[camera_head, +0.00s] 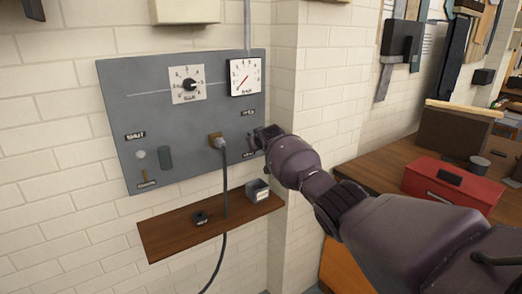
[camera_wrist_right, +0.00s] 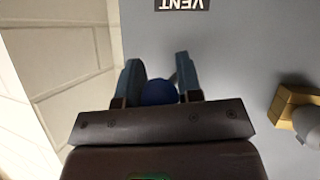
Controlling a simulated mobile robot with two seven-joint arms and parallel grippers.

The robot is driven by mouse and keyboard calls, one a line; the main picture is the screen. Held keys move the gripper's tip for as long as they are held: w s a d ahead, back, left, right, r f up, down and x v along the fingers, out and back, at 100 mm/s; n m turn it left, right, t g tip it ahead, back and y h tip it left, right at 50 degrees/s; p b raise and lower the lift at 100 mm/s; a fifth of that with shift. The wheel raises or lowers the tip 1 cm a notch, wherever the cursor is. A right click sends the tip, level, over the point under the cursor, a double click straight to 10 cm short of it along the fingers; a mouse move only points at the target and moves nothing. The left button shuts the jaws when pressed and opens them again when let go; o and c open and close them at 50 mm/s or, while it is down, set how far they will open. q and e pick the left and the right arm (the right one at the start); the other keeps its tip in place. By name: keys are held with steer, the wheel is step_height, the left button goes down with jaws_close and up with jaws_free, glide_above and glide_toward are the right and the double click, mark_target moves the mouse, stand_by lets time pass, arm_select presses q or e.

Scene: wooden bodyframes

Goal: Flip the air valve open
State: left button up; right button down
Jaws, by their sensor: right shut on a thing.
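A grey control panel (camera_head: 120,110) is mounted on the white brick wall. My right gripper (camera_head: 262,138) is at the panel's right edge, between two small labels. In the right wrist view my right gripper (camera_wrist_right: 159,70) has its two fingers on either side of a round blue part (camera_wrist_right: 158,93), which looks like the valve's handle, and is shut on it. The rest of the valve is hidden behind the gripper. My left gripper is not in view.
The panel bears a dial (camera_head: 188,84), a gauge (camera_head: 244,77) and a plug with a grey cable (camera_head: 225,180). Below it a wooden shelf (camera_head: 175,232) holds a small grey box (camera_head: 257,190). A red toolbox (camera_head: 452,184) stands on the bench at right.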

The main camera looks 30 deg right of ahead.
steer(key=shift+r+g, duration=0.25)
steer(key=shift+g, duration=0.45)
steer(key=shift+r+g+b, duration=0.3)
steer(key=shift+g+b, duration=0.3)
steer(key=shift+b, duration=0.1)
steer(key=g+b, duration=0.1)
steer(key=b, duration=0.1)
steer(key=r+n+g+b, duration=0.1)
steer(key=g+b, duration=0.1)
steer(key=b, duration=0.1)
steer(key=shift+w, duration=0.1)
steer(key=shift+g+b, duration=0.3)
steer(key=shift+b, duration=0.2)
steer(key=shift+w+r+g+b, duration=0.1)
steer(key=shift+r+g+b, duration=0.1)
steer(key=shift+g+b, duration=0.45)
steer(key=shift+r+b, duration=0.35)
steer(key=shift+b, duration=0.55)
steer(key=shift+r+g, duration=0.25)
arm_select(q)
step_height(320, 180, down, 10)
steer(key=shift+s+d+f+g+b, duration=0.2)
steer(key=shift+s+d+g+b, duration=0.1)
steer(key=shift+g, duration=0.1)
arm_select(e)
steer(key=shift+r, duration=0.2)
